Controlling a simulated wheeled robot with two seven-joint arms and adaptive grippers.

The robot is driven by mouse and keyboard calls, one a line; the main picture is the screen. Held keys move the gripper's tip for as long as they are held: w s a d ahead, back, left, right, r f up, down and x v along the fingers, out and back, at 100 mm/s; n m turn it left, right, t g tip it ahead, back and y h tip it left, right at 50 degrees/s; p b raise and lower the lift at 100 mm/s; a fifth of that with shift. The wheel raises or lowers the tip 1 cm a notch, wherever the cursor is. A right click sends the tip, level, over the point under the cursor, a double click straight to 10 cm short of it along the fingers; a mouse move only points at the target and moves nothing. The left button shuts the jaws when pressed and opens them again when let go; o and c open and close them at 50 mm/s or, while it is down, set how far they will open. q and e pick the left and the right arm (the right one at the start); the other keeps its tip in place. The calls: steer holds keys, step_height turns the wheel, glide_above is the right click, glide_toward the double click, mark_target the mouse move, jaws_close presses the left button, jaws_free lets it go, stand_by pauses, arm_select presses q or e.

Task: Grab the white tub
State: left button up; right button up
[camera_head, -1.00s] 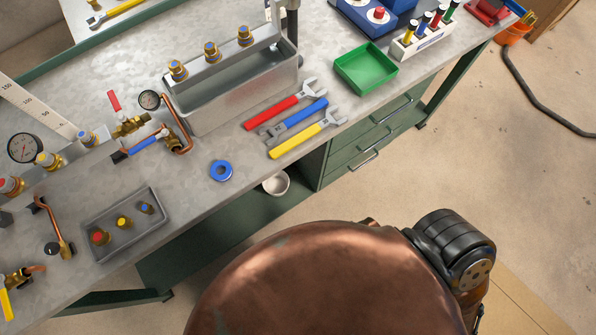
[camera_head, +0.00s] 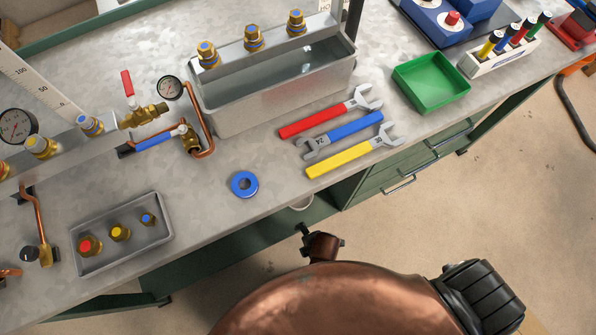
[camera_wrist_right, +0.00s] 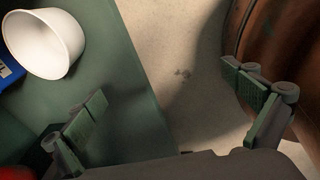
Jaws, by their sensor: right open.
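The white tub (camera_wrist_right: 48,42) is a round, smooth bowl on the green lower shelf, at the upper left of the right wrist view. My left gripper is in neither view.
The benchtop (camera_head: 215,215) overhangs the shelf (camera_wrist_right: 125,65). A blue object (camera_wrist_right: 8,70) lies beside the tub, and something red is at the lower left. Above are wrenches (camera_head: 345,130), a blue ring (camera_head: 244,184) and a green tray (camera_head: 432,82). A drawer cabinet (camera_head: 400,170) stands right of the shelf opening.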

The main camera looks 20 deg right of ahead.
steer(key=w+d+f+n+t+h, duration=0.1)
steer(key=w+d+n, duration=0.1)
steer(key=w+n, duration=0.2)
steer(key=w+d+f+n+t+h+b, duration=0.1)
steer(key=w+d+f+n, duration=0.1)
steer(key=w+n, duration=0.3)
steer(key=w+d+f+n+t+h, duration=0.1)
steer(key=w+n, duration=0.4)
steer(key=w, duration=0.5)
steer(key=shift+w+d+f+t+h+b, duration=0.15)
steer(key=shift+d+f+t+h+b, duration=0.2)
steer(key=shift+d+f, duration=0.35)
steer(key=shift+w, duration=0.15)
steer(key=b+x, duration=0.4)
steer(key=shift+a+f, duration=0.15)
steer(key=shift+f, duration=0.1)
steer(key=shift+w+f+b, duration=0.15)
steer(key=shift+f+b, duration=0.15)
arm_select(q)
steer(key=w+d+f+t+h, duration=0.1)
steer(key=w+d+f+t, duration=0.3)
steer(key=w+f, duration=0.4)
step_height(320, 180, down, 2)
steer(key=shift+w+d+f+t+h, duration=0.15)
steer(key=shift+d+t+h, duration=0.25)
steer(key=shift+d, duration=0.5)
arm_select(e)
steer(key=c, duration=1)
